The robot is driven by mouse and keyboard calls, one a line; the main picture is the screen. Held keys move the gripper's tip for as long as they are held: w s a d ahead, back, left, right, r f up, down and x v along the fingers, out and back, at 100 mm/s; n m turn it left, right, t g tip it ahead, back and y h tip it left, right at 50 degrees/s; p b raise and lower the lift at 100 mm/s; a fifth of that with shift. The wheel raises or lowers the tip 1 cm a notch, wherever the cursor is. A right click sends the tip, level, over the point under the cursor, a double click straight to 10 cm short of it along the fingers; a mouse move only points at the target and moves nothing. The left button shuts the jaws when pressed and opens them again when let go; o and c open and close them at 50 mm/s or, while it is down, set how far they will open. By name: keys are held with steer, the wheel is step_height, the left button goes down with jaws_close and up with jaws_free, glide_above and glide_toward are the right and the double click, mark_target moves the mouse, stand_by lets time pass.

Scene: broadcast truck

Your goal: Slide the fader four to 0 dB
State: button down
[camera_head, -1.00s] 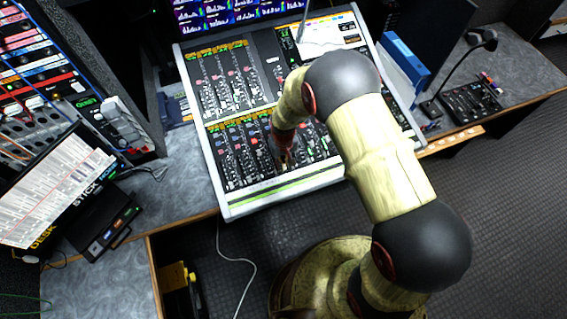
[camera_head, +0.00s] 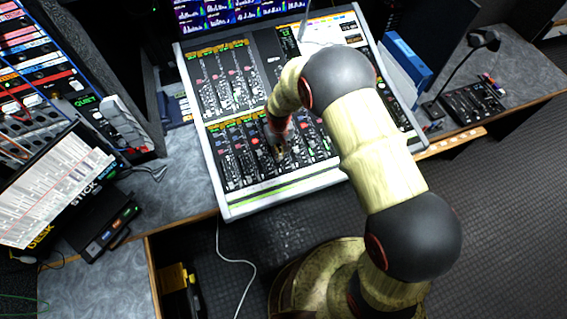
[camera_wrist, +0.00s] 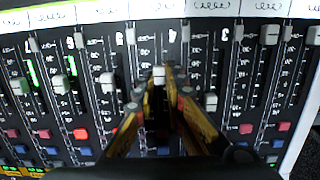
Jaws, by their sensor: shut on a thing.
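The mixing console (camera_head: 290,191) stands on the desk in the head view, with a bank of faders along its near part. In the wrist view, the fader four cap (camera_wrist: 160,73) is a small light grey block in the slot beside an upside-down "4". My gripper (camera_wrist: 161,82) has its fingers closed about this cap, and they hide part of it and its slot. In the head view my gripper (camera_head: 281,155) is low over the near fader bank, where the cap is too small to make out.
Neighbouring fader caps (camera_wrist: 107,82) and (camera_wrist: 210,102) stand close on both sides of my fingers. Coloured buttons (camera_wrist: 80,134) lie below the slots in the wrist view. A green and white label strip (camera_wrist: 130,10) runs along the top there.

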steer(key=shift+w+a+r, duration=0.1)
steer(key=shift+w+a, duration=0.05)
steer(key=shift+w, duration=0.45)
steer(key=shift+w+a+r, duration=0.1)
steer(key=shift+w+a, duration=0.05)
steer(key=shift+w, duration=0.45)
steer(key=c, duration=2.1)
jaws_free()
step_height(320, 180, up, 12)
